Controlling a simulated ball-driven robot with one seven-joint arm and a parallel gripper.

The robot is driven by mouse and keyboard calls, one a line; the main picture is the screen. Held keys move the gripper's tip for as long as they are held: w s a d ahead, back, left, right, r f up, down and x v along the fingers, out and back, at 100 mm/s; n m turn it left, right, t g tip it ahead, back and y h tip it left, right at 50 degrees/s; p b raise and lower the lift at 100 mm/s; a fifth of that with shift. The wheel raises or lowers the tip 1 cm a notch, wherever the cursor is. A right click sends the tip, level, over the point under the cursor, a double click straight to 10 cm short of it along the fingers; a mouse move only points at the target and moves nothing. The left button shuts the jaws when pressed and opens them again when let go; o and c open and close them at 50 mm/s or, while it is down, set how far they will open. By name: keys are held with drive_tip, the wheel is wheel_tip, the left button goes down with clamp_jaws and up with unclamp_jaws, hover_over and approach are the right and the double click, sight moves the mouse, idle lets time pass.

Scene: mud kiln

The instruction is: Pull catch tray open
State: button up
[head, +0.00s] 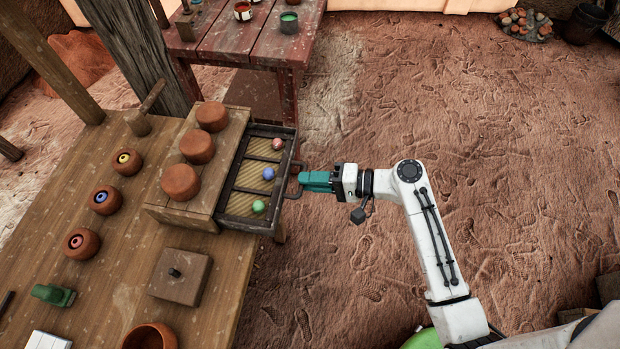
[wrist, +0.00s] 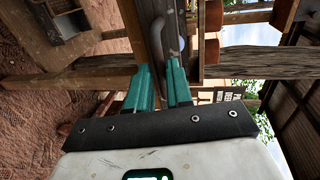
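The catch tray (head: 266,221) is a dark, shallow drawer that sticks out of the right side of a wooden block (head: 232,150). Its compartments show, holding a red ball (head: 278,143), a blue ball (head: 268,173) and a green ball (head: 258,206). A dark curved handle (head: 289,194) is on its outer side. My gripper (head: 303,181) is at the handle, coming from the right.
A red table (head: 240,45) with paint pots stands behind. The mud floor (head: 450,110) to the right is open.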

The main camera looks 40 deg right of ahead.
drive_tip(key=b+v, duration=0.1)
drive_tip(key=v, duration=0.9)
drive_tip(key=shift+s+d, duration=0.2)
drive_tip(key=shift+s, duration=0.15)
drive_tip(key=shift+r, duration=0.1)
drive_tip(key=s+a+f+n+g+h, duration=0.6)
drive_tip(key=s+n+g+h, duration=0.3)
drive_tip(key=s+n+g, duration=0.1)
drive_tip(key=shift+f+n+g, duration=0.3)
drive_tip(key=shift+f+g, duration=0.05)
drive_tip(key=shift+g, duration=0.45)
